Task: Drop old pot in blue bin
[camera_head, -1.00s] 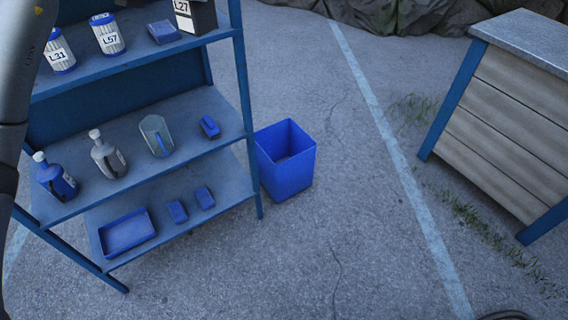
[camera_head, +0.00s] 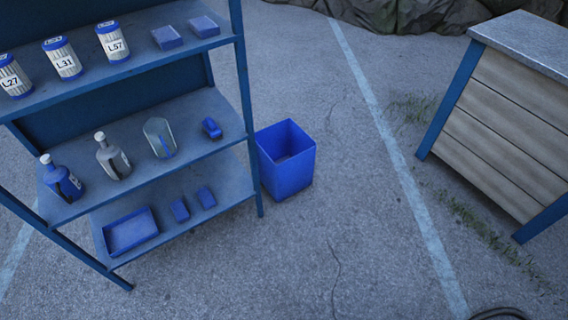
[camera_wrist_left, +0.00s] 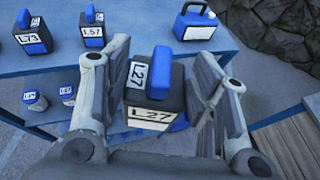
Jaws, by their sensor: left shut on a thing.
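The blue bin (camera_head: 288,178) stands upright on the pavement just right of the shelf rack in the head view, its top open. My left gripper (camera_wrist_left: 163,62) shows in the left wrist view, shut on a dark can (camera_wrist_left: 155,98) with a blue handle and white L27 labels. The can sits between the two fingers. My left gripper and this can are outside the head view. My right gripper is in neither view. Nothing in view is marked as the old pot.
The blue rack (camera_head: 243,85) holds labelled white canisters (camera_head: 63,58), bottles, a clear scoop-like vessel (camera_head: 159,138), small blue blocks and a blue tray (camera_head: 130,232). A wooden counter (camera_head: 510,110) stands at right. Open pavement lies between. More blue-and-dark cans (camera_wrist_left: 92,27) show in the wrist view.

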